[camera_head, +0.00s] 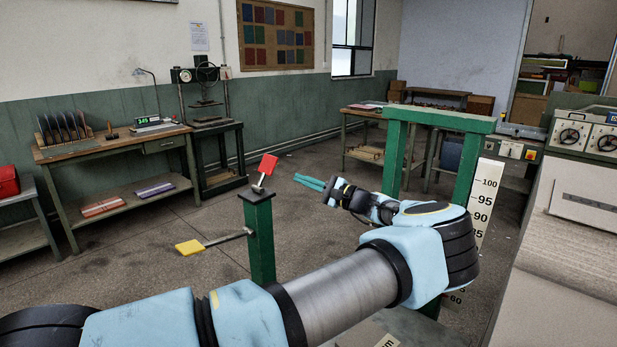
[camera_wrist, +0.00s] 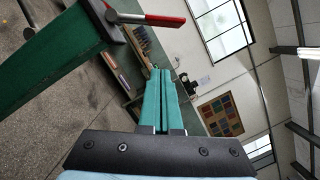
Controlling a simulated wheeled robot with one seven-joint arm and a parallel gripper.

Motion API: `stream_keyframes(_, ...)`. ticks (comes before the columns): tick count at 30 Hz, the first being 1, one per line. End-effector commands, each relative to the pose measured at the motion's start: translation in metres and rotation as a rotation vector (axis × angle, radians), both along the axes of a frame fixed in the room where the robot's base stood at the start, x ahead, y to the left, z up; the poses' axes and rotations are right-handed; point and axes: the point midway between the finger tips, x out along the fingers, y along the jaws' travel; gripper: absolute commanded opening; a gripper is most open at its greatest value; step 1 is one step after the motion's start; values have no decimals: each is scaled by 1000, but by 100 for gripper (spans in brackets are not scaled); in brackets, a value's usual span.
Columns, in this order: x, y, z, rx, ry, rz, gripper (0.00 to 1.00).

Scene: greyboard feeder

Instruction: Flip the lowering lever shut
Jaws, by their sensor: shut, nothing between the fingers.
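A green post (camera_head: 260,240) carries two levers. One, with a red paddle (camera_head: 267,166), stands up tilted from the dark plate on the post's top. The other, with a yellow paddle (camera_head: 189,247), sticks out to the left from the post's side, a little below level. No label shows which is the lowering lever. My gripper (camera_head: 309,182), with teal fingers, is shut and empty, to the right of the red paddle and apart from it. In the wrist view, the closed fingers (camera_wrist: 161,72) point below the red lever (camera_wrist: 165,21), with a gap between; the yellow paddle is not seen there.
A green frame (camera_head: 440,119) with a white height scale (camera_head: 484,205) stands right of the post, behind my arm. A grey machine (camera_head: 575,200) fills the right side. A workbench (camera_head: 110,145) and a press (camera_head: 205,100) stand at the back left. Floor left of the post is clear.

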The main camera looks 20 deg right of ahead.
Motion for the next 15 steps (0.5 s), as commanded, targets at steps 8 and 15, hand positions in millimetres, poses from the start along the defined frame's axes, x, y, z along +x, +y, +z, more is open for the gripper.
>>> stream_keyframes(8, 46, 37, 14, 2, 0, 3, 0)
stream_keyframes(15, 32, 55, 29, 1, 1, 0, 0)
